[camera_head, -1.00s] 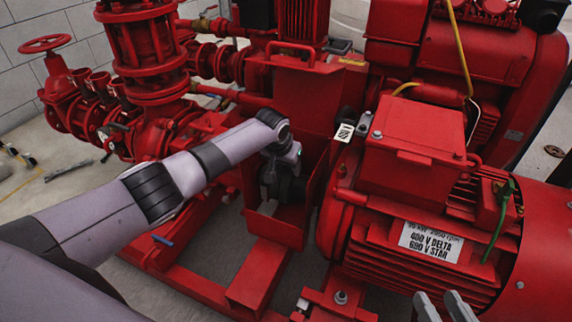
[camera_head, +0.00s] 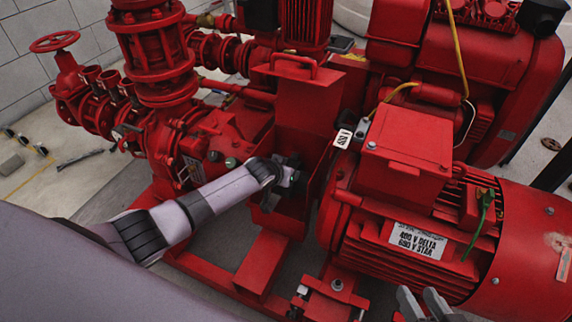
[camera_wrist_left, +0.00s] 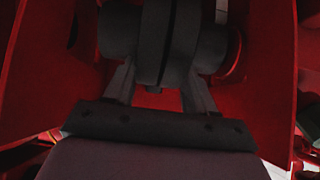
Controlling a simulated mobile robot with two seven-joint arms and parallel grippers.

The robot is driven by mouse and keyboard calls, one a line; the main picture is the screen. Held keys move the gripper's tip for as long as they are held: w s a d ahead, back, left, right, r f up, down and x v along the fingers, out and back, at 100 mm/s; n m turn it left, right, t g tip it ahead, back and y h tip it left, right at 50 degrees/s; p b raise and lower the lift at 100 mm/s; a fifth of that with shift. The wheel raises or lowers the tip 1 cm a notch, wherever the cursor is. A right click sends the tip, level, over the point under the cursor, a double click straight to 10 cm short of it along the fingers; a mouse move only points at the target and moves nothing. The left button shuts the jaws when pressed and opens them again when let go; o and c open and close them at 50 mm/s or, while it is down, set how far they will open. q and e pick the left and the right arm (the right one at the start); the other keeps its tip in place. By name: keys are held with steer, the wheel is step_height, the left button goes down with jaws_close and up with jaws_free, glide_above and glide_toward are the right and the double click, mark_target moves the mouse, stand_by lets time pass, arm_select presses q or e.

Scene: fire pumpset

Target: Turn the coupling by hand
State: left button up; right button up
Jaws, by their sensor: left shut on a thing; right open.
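The coupling (camera_wrist_left: 160,40) is a dark grey, ribbed cylinder inside the red guard housing (camera_head: 306,105) between pump and motor. In the left wrist view my left gripper (camera_wrist_left: 160,88) has its two fingers on either side of the coupling's lower part, shut on it. In the head view my left arm reaches in from the left and the gripper (camera_head: 290,172) is inside the guard's open side; it mostly hides the coupling there. My right gripper (camera_head: 425,303) is open and empty at the bottom edge, in front of the motor.
The red motor (camera_head: 420,225) with a terminal box (camera_head: 405,150) stands right of the guard. The red pump and valves (camera_head: 150,55) stand at the left. The red base frame (camera_head: 262,265) runs below. Bare floor (camera_head: 60,195) shows at the far left.

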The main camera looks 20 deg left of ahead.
arm_select(q)
steer(key=shift+s+f+t, duration=0.45)
steer(key=shift+s+t, duration=0.05)
steer(key=shift+t, duration=0.3)
steer(key=shift+b, duration=0.4)
arm_select(e)
steer(key=shift+a+f, duration=0.15)
steer(key=shift+f, duration=0.1)
arm_select(q)
steer(key=shift+s+t, duration=0.1)
steer(key=shift+t, duration=0.2)
arm_select(e)
steer(key=shift+a+r, duration=0.1)
arm_select(q)
steer(key=o, duration=1)
steer(key=shift+o, duration=0.2)
arm_select(e)
steer(key=shift+r, duration=0.1)
